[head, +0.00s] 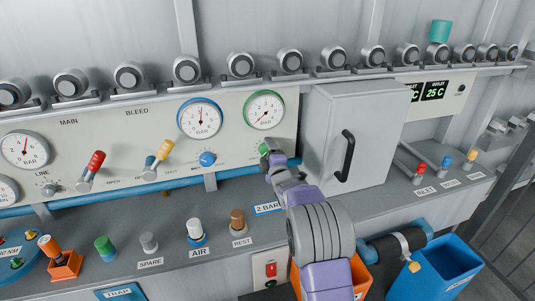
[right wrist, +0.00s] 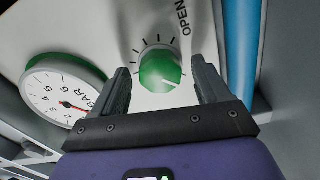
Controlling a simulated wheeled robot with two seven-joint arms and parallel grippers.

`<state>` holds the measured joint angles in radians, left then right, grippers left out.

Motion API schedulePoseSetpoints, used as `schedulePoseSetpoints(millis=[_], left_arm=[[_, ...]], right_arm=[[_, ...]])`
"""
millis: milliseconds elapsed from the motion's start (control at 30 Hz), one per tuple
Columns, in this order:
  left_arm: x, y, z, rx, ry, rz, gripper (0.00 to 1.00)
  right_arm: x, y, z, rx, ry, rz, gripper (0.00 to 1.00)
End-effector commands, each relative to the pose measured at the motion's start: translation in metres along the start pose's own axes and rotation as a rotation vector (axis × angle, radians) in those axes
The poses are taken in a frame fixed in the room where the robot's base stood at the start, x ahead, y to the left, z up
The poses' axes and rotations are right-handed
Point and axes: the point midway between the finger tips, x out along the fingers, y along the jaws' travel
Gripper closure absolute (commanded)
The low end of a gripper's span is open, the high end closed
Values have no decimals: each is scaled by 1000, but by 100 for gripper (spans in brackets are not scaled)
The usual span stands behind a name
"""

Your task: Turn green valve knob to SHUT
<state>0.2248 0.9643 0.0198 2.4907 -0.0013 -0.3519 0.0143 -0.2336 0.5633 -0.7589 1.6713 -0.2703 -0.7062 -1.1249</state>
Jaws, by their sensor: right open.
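The green valve knob (head: 263,148) is on the grey panel below the green-rimmed gauge (head: 264,110), mostly covered by my right gripper (head: 274,157) in the head view. In the right wrist view the round green knob (right wrist: 160,71) shows between the two dark fingers of my right gripper (right wrist: 162,70). The fingers are open, one on each side of the knob, with visible gaps. The word OPEN (right wrist: 183,18) is printed near it, and tick marks ring it. No SHUT label is readable. My left gripper is out of view.
A grey cabinet (head: 360,130) with a black handle stands right of the knob. A blue knob (head: 207,159) sits to its left under the blue gauge (head: 200,118). A blue pipe (head: 235,175) runs below the panel. Coloured plugs stand on the ledge in front.

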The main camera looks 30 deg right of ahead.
Motion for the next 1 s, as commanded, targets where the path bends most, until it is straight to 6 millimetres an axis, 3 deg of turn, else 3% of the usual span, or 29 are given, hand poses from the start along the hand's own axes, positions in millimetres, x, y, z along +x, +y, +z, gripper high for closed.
schedulePoseSetpoints(millis=[267, 700, 1000], left_arm=[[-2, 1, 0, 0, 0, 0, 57], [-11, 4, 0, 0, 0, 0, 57], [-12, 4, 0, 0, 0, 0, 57]], right_arm=[[-12, 1, 0, 2, -1, 0, 24], [-68, 1, 0, 2, 0, -1, 24], [-76, 0, 0, 0, 0, 0, 24]])
